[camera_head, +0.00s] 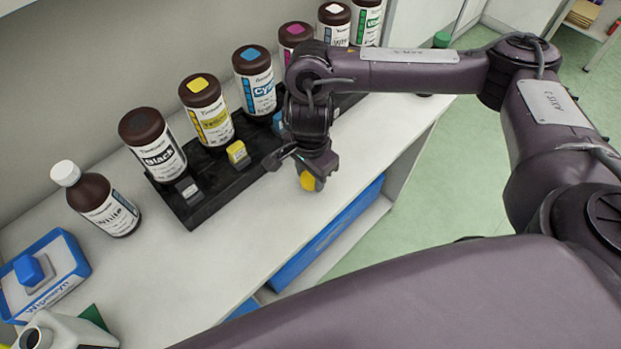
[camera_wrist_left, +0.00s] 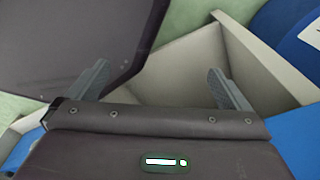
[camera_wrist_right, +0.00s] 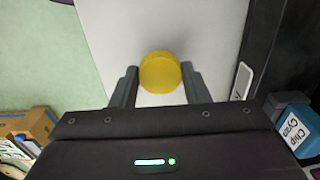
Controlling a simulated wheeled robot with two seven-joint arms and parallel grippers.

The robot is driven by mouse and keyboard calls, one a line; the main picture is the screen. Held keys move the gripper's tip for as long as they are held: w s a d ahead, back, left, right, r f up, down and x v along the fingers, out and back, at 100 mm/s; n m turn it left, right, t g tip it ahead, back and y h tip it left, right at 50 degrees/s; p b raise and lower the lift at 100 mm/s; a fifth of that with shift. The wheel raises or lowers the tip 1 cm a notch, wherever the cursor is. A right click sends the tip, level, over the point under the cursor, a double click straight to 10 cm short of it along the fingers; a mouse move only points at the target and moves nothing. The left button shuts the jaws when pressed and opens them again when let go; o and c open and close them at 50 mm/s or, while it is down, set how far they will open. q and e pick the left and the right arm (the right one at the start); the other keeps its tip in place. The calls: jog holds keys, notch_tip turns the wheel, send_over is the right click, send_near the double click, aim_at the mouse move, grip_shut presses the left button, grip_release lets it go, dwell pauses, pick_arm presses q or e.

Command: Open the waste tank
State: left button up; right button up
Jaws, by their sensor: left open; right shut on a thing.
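A white jug (camera_head: 62,332), likely the waste tank, is cut off at the lower left of the head view; its neck shows a dark, uncapped opening. My right gripper (camera_wrist_right: 160,80) is shut on a round yellow cap (camera_wrist_right: 160,73). In the head view the cap (camera_head: 308,182) hangs below the right gripper (camera_head: 314,172), over the counter near its front edge, well away from the jug. My left gripper (camera_wrist_left: 158,78) is open and empty in the left wrist view, near white panels below. The head view does not show it.
A black rack (camera_head: 210,195) holds a row of brown ink bottles and small chips along the wall. A white-capped brown bottle (camera_head: 105,208) and a blue and white wipes box (camera_head: 45,275) stand left of it. The counter (camera_head: 235,235) before the rack is clear.

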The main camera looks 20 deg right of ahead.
notch_tip(320, 180, down, 2)
pick_arm(q)
jog(key=shift+s+f, duration=0.3)
jog(key=shift+s, duration=0.05)
pick_arm(e)
jog(key=shift+f, duration=0.15)
jog(key=o, duration=1.1)
pick_arm(q)
jog(key=shift+f, duration=0.1)
